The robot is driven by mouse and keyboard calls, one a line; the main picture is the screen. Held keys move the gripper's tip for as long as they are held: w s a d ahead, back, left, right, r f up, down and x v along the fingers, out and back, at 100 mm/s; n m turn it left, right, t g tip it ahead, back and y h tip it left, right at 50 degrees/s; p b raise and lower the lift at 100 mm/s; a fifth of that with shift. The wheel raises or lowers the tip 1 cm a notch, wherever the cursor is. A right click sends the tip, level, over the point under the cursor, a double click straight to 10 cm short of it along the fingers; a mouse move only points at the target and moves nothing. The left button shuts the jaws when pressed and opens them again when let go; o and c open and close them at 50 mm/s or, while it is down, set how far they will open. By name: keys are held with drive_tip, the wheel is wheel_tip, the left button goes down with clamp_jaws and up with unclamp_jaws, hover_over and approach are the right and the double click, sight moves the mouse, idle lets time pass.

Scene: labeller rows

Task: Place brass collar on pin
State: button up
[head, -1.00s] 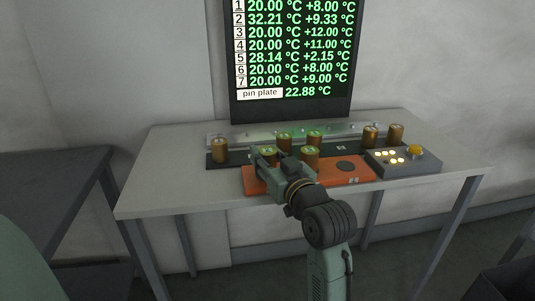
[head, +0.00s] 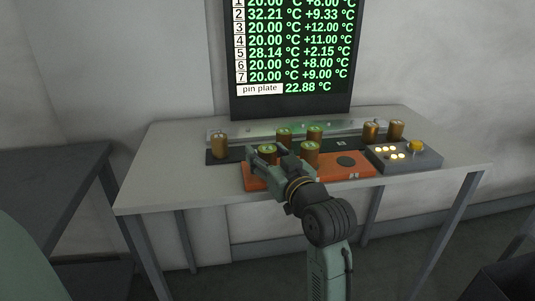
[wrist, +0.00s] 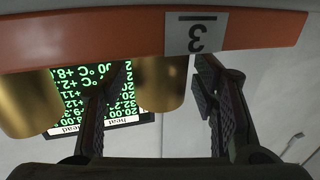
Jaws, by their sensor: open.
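Several brass collars with pale-green tops stand at the table's back. One collar (head: 267,153) is at my gripper, another (head: 309,153) just right of it, both by the orange plate (head: 346,172). My gripper (wrist: 155,95) is open and empty. In the wrist view, which is upside down, one collar (wrist: 160,85) shows between the two fingers, partly behind the left one, and another (wrist: 25,100) lies outside the left finger. The orange plate (wrist: 90,38) with a label 3 crosses the top. I cannot tell any bare pin; the gripper hides part of the plate.
A grey box (head: 410,163) with lit buttons and a yellow knob stands at the right. A temperature screen (head: 290,60) rises behind. The table's front left is clear.

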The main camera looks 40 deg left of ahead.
drive_tip(key=shift+r, duration=0.1)
drive_tip(key=shift+d, duration=0.25)
drive_tip(key=b+v, duration=0.7)
drive_tip(key=v, duration=0.3)
drive_tip(key=shift+s, duration=0.25)
